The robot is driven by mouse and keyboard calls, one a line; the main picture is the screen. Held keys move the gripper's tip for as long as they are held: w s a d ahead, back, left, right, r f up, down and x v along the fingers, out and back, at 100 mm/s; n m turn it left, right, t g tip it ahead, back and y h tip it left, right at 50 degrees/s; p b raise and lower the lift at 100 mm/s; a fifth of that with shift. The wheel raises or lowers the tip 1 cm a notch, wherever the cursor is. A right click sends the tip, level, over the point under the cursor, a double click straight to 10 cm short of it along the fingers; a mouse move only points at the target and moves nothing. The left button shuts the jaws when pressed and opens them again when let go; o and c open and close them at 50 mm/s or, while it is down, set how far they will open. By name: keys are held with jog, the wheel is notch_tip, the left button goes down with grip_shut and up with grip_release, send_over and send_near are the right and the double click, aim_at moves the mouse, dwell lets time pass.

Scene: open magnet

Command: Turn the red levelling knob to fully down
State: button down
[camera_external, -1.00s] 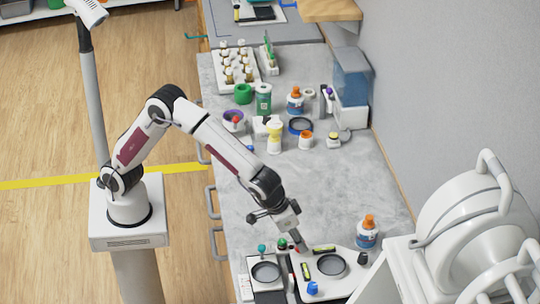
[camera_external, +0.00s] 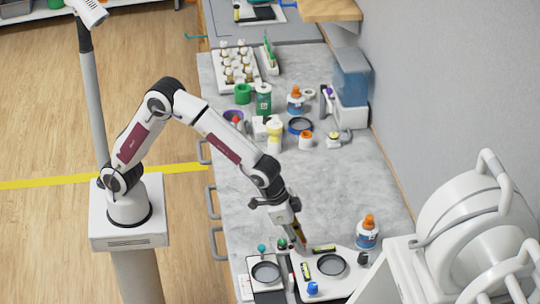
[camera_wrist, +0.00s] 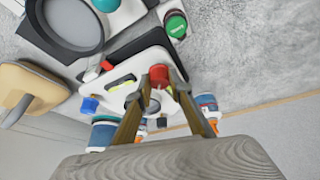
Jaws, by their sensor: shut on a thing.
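The red levelling knob (camera_wrist: 159,75) is between the tips of my gripper (camera_wrist: 161,88) in the wrist view. The two brown fingers slant in from either side and are shut on it. In the outside view my gripper (camera_external: 302,248) points down at the back left corner of the right-hand white levelling plate (camera_external: 342,284) and hides the knob. How far the red knob is turned cannot be told.
A second plate with a round dish (camera_external: 266,272), a teal knob (camera_external: 262,248) and a green-topped item (camera_external: 282,244) is close left. An orange-capped bottle (camera_external: 367,232) stands behind right. The large white magnet (camera_external: 465,230) is at right. The middle bench is clear.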

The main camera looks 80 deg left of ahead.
jog(key=shift+w+a+m+g+h, duration=0.1)
jog(key=shift+m+g+h, duration=0.35)
jog(key=shift+m, duration=1.3)
jog(key=shift+w+a+m+g+h, duration=0.1)
jog(key=shift+m+g+h, duration=0.35)
jog(key=shift+m, duration=1.3)
jog(key=shift+m+g+h, duration=0.4)
jog(key=shift+m+g, duration=0.5)
jog(key=shift+m, duration=1.5)
jog(key=shift+f+m, duration=0.1)
jog(key=shift+m, duration=0.6)
jog(key=shift+g, duration=0.3)
jog(key=c, duration=1.8)
grip_release()
jog(key=shift+n, duration=0.4)
